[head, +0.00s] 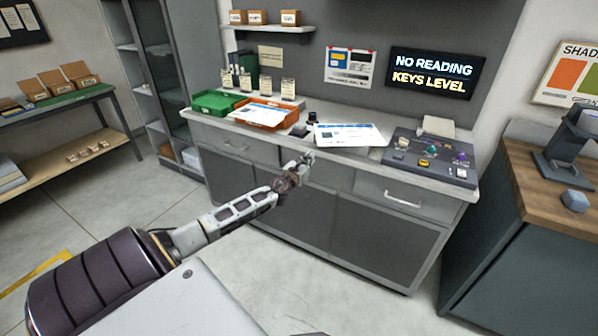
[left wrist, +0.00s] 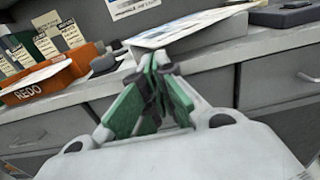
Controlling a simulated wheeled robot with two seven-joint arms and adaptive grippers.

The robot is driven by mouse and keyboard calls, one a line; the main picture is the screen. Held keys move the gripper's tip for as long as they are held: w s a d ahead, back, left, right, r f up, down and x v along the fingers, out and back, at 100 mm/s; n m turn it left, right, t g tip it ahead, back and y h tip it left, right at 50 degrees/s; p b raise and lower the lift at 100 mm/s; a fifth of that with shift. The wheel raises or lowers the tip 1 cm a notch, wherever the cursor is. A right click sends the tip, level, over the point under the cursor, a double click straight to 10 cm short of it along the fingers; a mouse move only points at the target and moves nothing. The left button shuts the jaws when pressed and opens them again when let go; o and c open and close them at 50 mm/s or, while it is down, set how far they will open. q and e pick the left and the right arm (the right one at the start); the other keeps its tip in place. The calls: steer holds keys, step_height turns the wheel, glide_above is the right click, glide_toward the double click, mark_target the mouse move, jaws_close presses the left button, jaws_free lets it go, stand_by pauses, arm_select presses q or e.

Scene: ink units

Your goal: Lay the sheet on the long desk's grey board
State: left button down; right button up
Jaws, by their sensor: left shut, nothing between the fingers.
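A white printed sheet (head: 348,134) lies near the middle of the long desk (head: 300,117), left of the dark control console. In the left wrist view the sheet (left wrist: 185,30) rests on top of a thick grey slab (left wrist: 225,33), which looks like the grey board (head: 374,152); most of it is hidden under the sheet. The sheet's left end seems to reach past the slab. My left gripper (head: 308,158) is shut and empty at the desk's front edge, just in front of the sheet. Its green-padded fingertips (left wrist: 158,62) meet; I cannot tell whether they touch the sheet. My right gripper is out of view.
Left of the sheet stand a small black item (head: 299,130), an orange REDO tray (head: 264,116) holding a paper, and a green tray (head: 214,103). The control console (head: 430,157) is at the right. The floor before the desk is clear.

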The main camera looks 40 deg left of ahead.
arm_select(q)
steer(key=v, duration=0.8)
steer(key=shift+s, duration=0.2)
stand_by(0.6)
steer(key=shift+d, duration=0.1)
stand_by(1.9)
stand_by(0.6)
